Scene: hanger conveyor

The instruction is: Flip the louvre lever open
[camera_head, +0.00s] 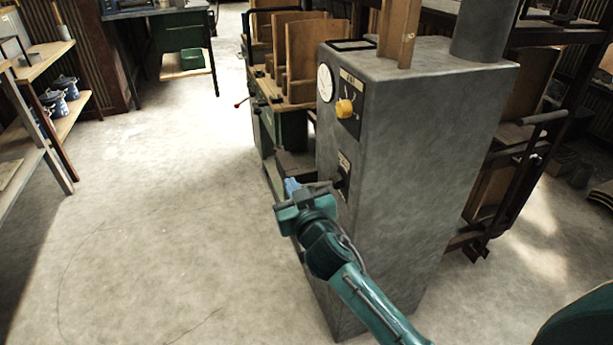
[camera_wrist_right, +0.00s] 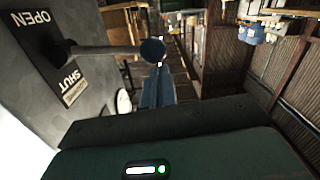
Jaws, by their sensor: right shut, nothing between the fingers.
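The louvre lever (camera_wrist_right: 110,50) shows in the right wrist view as a metal rod with a dark round knob, sticking out from a dark plate (camera_wrist_right: 38,35) marked OPEN and SHUT. In the head view the lever plate (camera_head: 344,165) sits on the side of the grey cabinet, partly behind my right gripper. My right gripper (camera_head: 291,186) is shut and empty. Its blue fingers (camera_wrist_right: 158,88) are close to the knob; I cannot tell whether they touch it. The exact lever setting is unclear. My left gripper is not in view.
The tall grey cabinet (camera_head: 430,140) carries a yellow knob (camera_head: 344,108) and a round gauge (camera_head: 325,83) above the lever. A bench with wooden panels (camera_head: 300,55) stands behind it. A shelf with blue pots (camera_head: 62,85) is at far left. The floor (camera_head: 150,210) left of the cabinet is clear.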

